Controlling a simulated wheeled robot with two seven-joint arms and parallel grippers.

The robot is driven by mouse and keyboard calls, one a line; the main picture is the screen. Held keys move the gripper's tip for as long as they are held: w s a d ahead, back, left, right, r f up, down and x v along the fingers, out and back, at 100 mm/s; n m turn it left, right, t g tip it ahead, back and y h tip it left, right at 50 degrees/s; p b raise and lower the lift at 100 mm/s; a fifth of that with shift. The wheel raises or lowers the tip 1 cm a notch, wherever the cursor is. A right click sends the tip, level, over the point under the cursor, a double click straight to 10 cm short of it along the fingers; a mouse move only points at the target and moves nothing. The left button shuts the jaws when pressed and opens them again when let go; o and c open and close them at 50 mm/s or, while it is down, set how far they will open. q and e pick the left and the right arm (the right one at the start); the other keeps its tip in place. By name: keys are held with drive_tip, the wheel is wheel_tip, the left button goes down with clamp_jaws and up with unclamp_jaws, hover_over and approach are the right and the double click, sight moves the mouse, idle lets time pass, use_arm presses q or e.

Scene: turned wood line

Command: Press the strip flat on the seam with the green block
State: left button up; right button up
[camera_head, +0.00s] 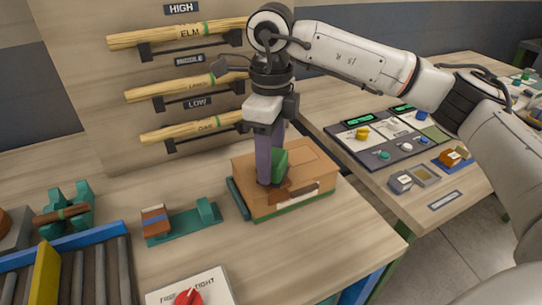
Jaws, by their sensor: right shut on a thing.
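A brown cardboard-coloured box (303,162) with a seam on its top sits on the wooden table on a green base. My right gripper (271,180) comes down from above and is shut on the green block (280,162), which is at the box top by the strip. The fingers hide part of the block, so whether it touches the strip is hard to tell. My left gripper is not in view.
A teal holder (182,224) with a small striped block stands left of the box. A blue-edged roller tray (90,240) and a panel with a red knob (188,297) are at the front left. Wooden bars hang on a rack (95,90) behind. A side table holds a dark panel (375,150).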

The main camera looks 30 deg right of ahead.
drive_tip(key=shift+f, duration=0.1)
drive_tip(key=shift+r+p, duration=2.45)
drive_tip(key=shift+r, duration=1.15)
